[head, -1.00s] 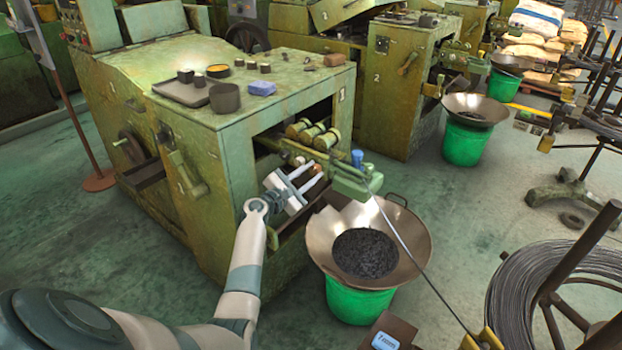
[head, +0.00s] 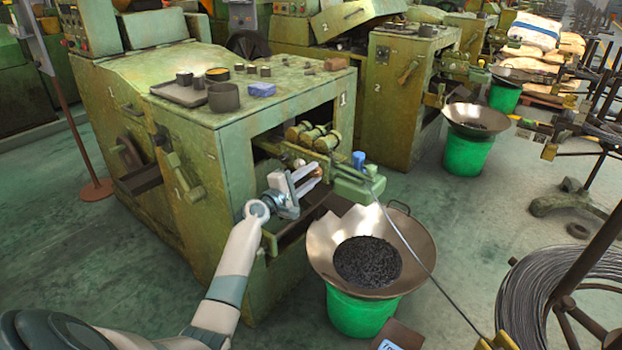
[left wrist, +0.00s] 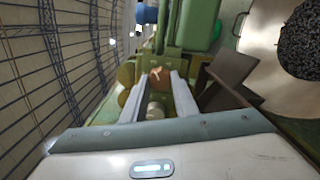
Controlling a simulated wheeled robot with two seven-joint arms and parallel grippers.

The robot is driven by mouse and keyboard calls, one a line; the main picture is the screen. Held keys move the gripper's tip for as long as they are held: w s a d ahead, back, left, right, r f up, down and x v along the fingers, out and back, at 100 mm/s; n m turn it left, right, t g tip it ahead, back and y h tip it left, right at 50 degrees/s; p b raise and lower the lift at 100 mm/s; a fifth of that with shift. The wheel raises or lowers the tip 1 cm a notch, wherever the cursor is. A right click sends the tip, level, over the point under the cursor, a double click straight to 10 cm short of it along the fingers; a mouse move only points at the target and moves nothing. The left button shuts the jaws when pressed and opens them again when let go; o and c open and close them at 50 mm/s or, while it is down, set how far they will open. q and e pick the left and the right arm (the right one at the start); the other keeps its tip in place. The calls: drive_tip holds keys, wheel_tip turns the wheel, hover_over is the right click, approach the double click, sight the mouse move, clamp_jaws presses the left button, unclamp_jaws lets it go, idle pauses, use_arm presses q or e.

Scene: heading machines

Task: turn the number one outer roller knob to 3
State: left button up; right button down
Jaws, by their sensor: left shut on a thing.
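The number one machine (head: 225,215) stands left of centre in the head view, with a "1" on its front corner. My left gripper (head: 314,178) is at its front opening, below the rollers (head: 313,135). Its two pale fingers are shut on a small copper-coloured roller knob, which shows between the fingertips in the left wrist view (left wrist: 157,76). The knob has a pale mark on its face. A whitish round knob (left wrist: 155,110) lies nearer the palm in that view. The scale numbers around the knob are too small to read. My right gripper is not in view.
A metal bowl (head: 325,235) of dark pieces sits on a green bucket (head: 360,312) just right of my left gripper. A wire runs from the green block (head: 357,188) down to the right. A wire coil (head: 520,295) stands at the right edge.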

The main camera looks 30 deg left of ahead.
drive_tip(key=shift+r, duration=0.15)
use_arm(q)
drive_tip(key=o, duration=1.1)
drive_tip(key=shift+c, duration=0.2)
drive_tip(key=shift+s, duration=0.1)
drive_tip(key=s+a, duration=0.1)
drive_tip(key=s, duration=1.6)
drive_tip(key=shift+a, duration=0.2)
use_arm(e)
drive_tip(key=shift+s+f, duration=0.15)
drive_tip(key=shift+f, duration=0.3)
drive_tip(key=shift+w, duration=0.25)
